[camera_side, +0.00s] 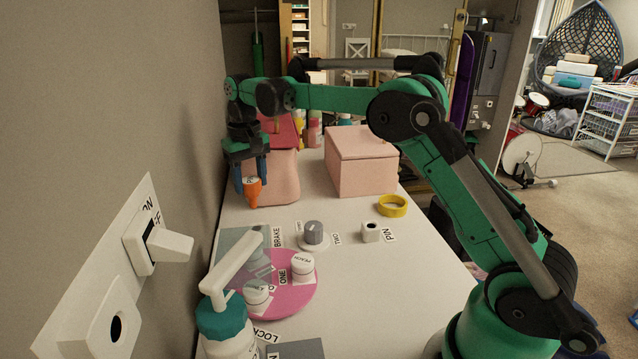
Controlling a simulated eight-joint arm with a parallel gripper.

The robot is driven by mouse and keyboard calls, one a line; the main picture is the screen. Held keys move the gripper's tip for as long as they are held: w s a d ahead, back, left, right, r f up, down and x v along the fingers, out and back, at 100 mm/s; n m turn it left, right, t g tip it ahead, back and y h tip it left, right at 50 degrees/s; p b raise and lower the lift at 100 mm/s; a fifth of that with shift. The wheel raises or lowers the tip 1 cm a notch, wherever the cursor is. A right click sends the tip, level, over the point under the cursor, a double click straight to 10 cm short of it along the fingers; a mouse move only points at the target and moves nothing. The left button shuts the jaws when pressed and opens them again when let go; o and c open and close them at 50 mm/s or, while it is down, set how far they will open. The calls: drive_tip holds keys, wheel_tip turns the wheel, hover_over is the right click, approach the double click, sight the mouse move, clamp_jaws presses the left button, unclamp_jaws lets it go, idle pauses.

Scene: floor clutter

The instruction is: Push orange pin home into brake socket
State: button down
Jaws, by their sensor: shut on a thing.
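My gripper (251,181) hangs down near the wall at the back left, with its blue fingers shut on an orange pin (253,190). The pin is held upright, apart from the tabletop, in front of a pink box. A grey plate (236,238) with a BRAKE label (277,237) lies nearer the camera, below the pin in the picture. A white pump nozzle covers part of the plate, and I cannot make out a socket hole there. A small white block with a dark hole (371,232) stands further right beside a PIN label.
A teal-collared pump bottle (224,325) stands at the front left. A pink disc (292,302) carries white lettered knobs. A grey knob (314,232), yellow ring (392,206) and pink box (361,162) stand further back. A wall switch (158,240) juts out at left. The table's right front is clear.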

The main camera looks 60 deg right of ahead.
sight(254, 207)
drive_tip(key=shift+f, duration=1.9)
drive_tip(key=shift+f, duration=2.05)
drive_tip(key=shift+c, duration=1)
unclamp_jaws()
drive_tip(key=shift+r, duration=2.85)
